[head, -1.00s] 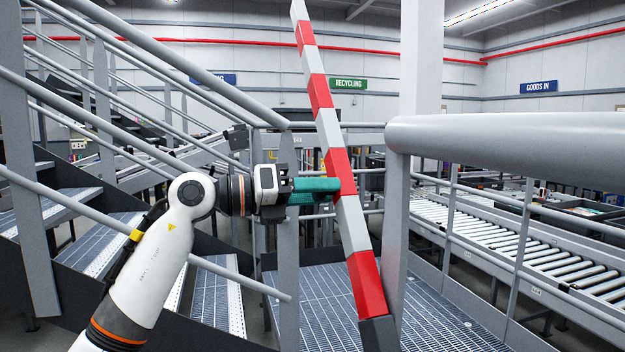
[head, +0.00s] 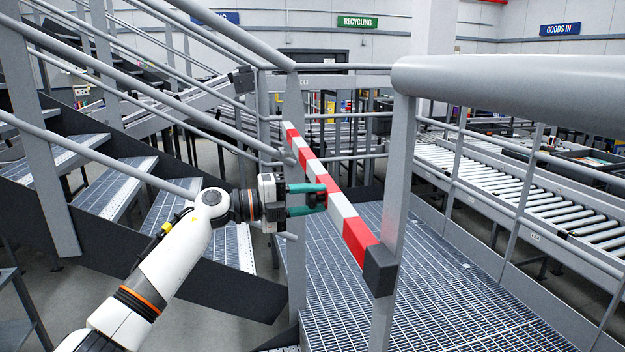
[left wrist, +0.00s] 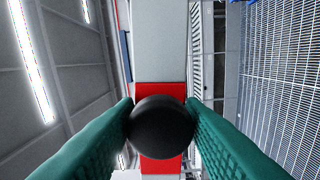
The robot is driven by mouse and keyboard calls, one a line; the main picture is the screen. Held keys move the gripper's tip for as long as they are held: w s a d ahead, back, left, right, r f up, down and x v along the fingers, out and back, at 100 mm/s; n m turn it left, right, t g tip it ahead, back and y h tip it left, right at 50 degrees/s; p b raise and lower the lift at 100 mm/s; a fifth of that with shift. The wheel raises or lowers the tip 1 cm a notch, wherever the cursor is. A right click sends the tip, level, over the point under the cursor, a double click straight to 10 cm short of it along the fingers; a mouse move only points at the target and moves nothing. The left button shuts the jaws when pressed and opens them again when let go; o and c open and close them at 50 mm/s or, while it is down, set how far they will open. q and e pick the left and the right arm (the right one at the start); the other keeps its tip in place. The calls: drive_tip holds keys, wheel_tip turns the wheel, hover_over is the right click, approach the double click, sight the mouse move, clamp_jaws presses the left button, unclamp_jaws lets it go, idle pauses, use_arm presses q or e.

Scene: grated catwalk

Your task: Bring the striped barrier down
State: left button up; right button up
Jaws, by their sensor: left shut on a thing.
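The striped barrier (head: 329,203), a red and white bar, lies low and close to level in the head view. Its near end meets a dark block (head: 380,270) at the right-hand post, and its far end reaches toward the posts at the back left. My left gripper (head: 318,199) is at the middle of the bar, on its left side. In the left wrist view its green fingers (left wrist: 162,128) are shut on a round black knob (left wrist: 163,127) in front of a red stripe of the barrier (left wrist: 160,92). I cannot tell whether the far end rests on anything. My right gripper is out of view.
A thick grey handrail (head: 500,85) crosses the right foreground above a roller conveyor (head: 490,180). Metal stairs (head: 110,190) with sloping rails stand at the left. The grated floor (head: 400,315) beyond and below the barrier is clear.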

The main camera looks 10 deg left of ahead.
use_arm(q)
drive_tip(key=shift+f+n, duration=0.7)
drive_tip(key=shift+f, duration=0.6)
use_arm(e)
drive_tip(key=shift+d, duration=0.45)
use_arm(q)
drive_tip(key=shift+d+f, duration=0.1)
drive_tip(key=o, duration=0.8)
drive_tip(key=shift+s, duration=0.1)
drive_tip(key=shift+o, duration=0.2)
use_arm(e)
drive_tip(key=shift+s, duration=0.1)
use_arm(q)
drive_tip(key=b+v, duration=0.4)
drive_tip(key=v, duration=0.8)
drive_tip(key=shift+b, duration=0.3)
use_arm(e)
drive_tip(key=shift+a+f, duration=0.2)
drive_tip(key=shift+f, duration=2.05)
